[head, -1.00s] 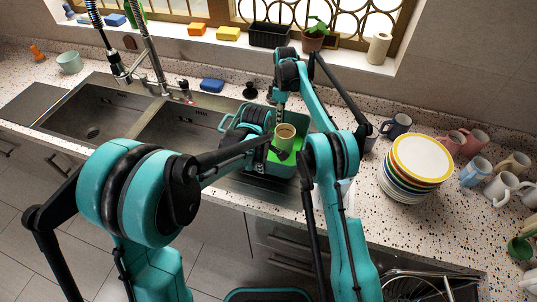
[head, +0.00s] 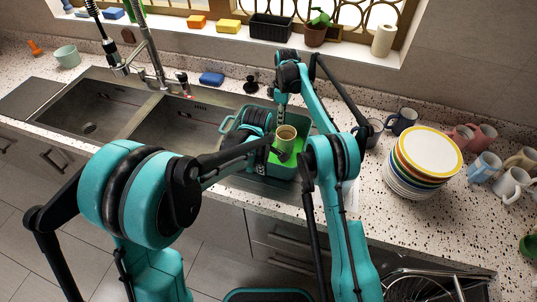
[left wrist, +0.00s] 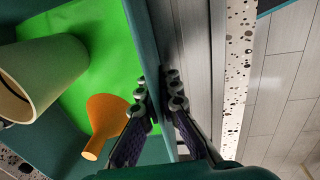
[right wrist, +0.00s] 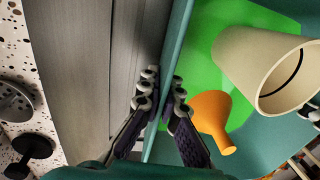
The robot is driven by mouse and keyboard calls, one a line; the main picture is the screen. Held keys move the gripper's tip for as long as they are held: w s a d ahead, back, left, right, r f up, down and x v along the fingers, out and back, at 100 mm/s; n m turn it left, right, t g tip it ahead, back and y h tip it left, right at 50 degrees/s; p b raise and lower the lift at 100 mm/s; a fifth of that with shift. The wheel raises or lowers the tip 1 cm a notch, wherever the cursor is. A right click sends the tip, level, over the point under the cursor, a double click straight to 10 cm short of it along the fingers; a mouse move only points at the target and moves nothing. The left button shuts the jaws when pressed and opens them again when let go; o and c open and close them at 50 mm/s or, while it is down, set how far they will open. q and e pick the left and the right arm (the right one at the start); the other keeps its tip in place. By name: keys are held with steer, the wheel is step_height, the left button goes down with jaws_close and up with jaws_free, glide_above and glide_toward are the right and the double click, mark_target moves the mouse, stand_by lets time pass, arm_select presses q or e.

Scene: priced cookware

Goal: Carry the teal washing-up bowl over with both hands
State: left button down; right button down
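The teal washing-up bowl (head: 305,123) is at the right part of the sink in the head view, partly hidden by my arms. My left gripper (left wrist: 158,97) is shut on the bowl's near wall, one finger on each side. My right gripper (right wrist: 163,92) is shut on the far wall (right wrist: 178,40) the same way. I cannot tell whether the bowl's underside touches anything.
The steel sink (head: 85,110) and tap (head: 152,55) are to the left. A black plunger-like thing (head: 251,84) stands behind the bowl. A plate stack (head: 428,155) and several mugs (head: 485,165) stand to the right. A dish rack (head: 425,287) is at the lower right.

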arm_select(q)
steer(key=c, duration=2.1)
jaws_free()
steer(key=shift+f, duration=0.3)
steer(key=shift+c, duration=0.2)
arm_select(e)
steer(key=c, duration=2.1)
jaws_free()
steer(key=shift+f, duration=0.3)
steer(key=shift+c, duration=0.2)
arm_select(q)
steer(key=o, duration=0.4)
steer(key=shift+r, duration=0.1)
arm_select(e)
steer(key=o, duration=0.4)
steer(key=shift+r, duration=0.1)
arm_select(q)
steer(key=shift+r, duration=0.15)
